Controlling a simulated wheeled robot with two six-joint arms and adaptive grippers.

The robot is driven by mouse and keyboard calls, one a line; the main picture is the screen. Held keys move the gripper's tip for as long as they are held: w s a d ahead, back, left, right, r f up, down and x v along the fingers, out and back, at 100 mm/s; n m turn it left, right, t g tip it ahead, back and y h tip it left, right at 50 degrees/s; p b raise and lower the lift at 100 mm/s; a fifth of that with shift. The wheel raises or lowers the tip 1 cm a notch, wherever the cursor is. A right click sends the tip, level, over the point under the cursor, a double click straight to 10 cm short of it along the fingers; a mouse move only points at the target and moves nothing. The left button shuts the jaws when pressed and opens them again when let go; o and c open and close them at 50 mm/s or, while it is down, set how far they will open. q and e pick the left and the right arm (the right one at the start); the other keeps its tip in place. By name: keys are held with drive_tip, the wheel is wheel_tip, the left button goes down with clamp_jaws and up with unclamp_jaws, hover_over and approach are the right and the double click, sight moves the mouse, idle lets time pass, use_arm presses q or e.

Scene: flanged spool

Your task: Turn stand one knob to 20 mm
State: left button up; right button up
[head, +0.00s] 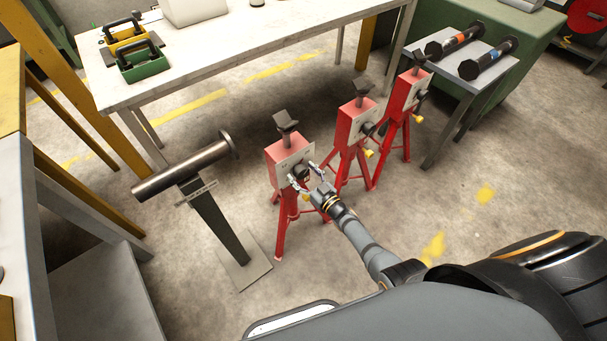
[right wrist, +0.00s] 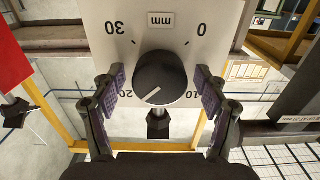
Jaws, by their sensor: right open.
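The nearest red stand (head: 283,152) carries a pale dial plate with a black knob; two more red stands (head: 352,125) stand behind it to the right. My right gripper (head: 307,178) is at the nearest stand's plate. In the right wrist view, the black knob (right wrist: 160,78) sits between the open fingers (right wrist: 160,88), with a visible gap on each side. The dial plate (right wrist: 182,45) reads upside down, with 0, 10, 20, 30 and mm. The knob's white line points down-left, toward the 20 side. My left gripper is not in view.
A grey post (head: 218,222) holding a dark cylinder (head: 180,168) stands left of the stand. A white table (head: 250,45) is behind. The floor at right front is clear.

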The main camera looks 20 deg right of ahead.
drive_tip(key=v, duration=1.2)
